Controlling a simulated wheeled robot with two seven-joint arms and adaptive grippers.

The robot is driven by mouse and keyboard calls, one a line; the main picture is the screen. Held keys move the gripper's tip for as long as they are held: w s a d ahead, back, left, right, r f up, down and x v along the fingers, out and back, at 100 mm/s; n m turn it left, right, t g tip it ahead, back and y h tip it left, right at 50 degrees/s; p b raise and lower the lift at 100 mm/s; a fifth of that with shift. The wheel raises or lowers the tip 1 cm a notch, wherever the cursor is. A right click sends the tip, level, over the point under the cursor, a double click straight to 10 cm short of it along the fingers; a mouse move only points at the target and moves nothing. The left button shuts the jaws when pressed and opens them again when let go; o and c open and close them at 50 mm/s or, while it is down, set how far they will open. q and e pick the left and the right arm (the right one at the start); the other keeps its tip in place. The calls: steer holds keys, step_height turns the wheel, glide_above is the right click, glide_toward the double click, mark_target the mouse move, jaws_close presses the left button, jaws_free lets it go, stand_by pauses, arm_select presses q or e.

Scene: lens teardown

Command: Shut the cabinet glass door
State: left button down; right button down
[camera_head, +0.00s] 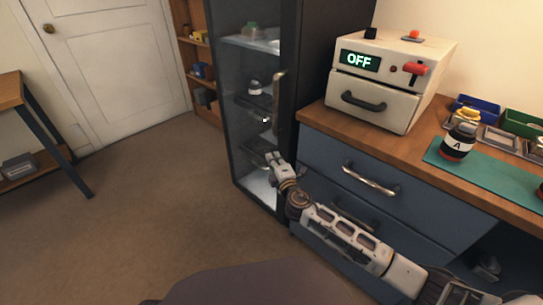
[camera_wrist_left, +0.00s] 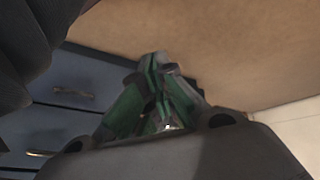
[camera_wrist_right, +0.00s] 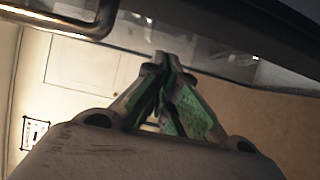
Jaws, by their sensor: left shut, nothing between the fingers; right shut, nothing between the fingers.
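The cabinet (camera_head: 291,60) is tall and dark, with shelves behind a glass door (camera_head: 240,125). The door has a metal handle (camera_head: 279,95) near its right edge. The door looks flush or nearly flush with the frame; I cannot tell whether a small gap remains. My right gripper (camera_head: 272,160) is shut and empty, in front of the door's lower right part, below the handle. In the right wrist view its fingertips (camera_wrist_right: 164,58) are close to the dark door edge, and the handle (camera_wrist_right: 60,20) shows upper left; contact is unclear. My left gripper (camera_wrist_left: 158,62) is shut and empty, over the floor.
A blue drawer unit (camera_head: 390,185) with a wooden top stands right of the cabinet, below my right arm. It carries a white box reading OFF (camera_head: 385,80) and a green mat (camera_head: 490,170). The brown floor (camera_head: 150,200) before the cabinet is clear.

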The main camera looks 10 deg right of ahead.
arm_select(q)
steer(key=shift+s+a+r+g+p, duration=0.15)
steer(key=shift+r+p, duration=0.15)
steer(key=shift+r, duration=0.3)
steer(key=shift+s+a+r+g+p, duration=0.15)
steer(key=shift+r+p, duration=0.1)
steer(key=shift+r, duration=0.3)
arm_select(e)
steer(key=s+d, duration=0.2)
steer(key=s, duration=0.4)
steer(key=shift+d, duration=0.25)
steer(key=shift+s, duration=0.1)
arm_select(q)
steer(key=shift+w, duration=0.1)
